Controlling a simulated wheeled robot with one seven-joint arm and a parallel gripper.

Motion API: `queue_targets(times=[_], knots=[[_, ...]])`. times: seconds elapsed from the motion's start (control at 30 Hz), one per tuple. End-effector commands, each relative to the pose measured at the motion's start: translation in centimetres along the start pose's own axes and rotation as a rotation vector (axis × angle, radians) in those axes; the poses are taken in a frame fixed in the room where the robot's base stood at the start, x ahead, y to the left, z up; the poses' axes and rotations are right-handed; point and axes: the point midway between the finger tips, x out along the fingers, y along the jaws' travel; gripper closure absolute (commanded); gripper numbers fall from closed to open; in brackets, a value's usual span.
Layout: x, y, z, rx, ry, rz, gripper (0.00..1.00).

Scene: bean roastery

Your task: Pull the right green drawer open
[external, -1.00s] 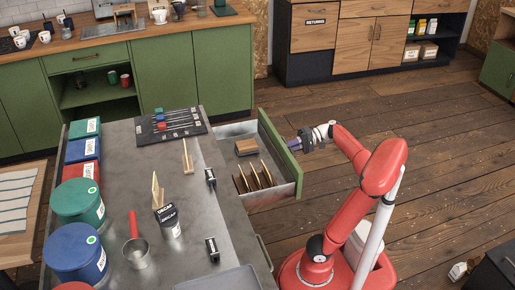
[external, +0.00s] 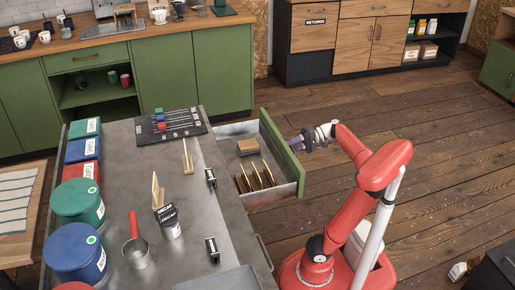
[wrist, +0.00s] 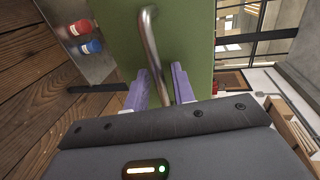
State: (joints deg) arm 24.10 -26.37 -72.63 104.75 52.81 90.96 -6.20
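A green-fronted drawer (external: 281,148) stands pulled out from the right side of the metal-topped counter. It holds a small brown block (external: 247,147) and several upright brown dividers (external: 254,177). My gripper (external: 295,144) is just outside the drawer's green front. In the wrist view, the green front (wrist: 195,45) fills the middle and its metal bar handle (wrist: 152,45) runs down toward my gripper (wrist: 160,72). The two purple fingers are apart, one on either side of the handle's lower part, with a gap visible. The exact depth of the fingers relative to the bar is unclear.
The metal counter (external: 225,215) carries tins, a scoop (external: 136,245), a labelled cup (external: 168,220) and a dark mat with tools (external: 172,124). Another handle (external: 264,252) shows on the counter's near right side.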

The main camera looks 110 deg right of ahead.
Motion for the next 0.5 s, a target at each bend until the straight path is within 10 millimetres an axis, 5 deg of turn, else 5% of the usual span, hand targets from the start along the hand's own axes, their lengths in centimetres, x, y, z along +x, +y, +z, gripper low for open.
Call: queue_targets(times=[0.3, 0.5], knots=[[-5.3, -0.1, 0.0, -0.001, 0.000, -0.002, 0.75], [-7.0, 0.0, 0.0, 0.001, -0.001, -0.001, 0.75]])
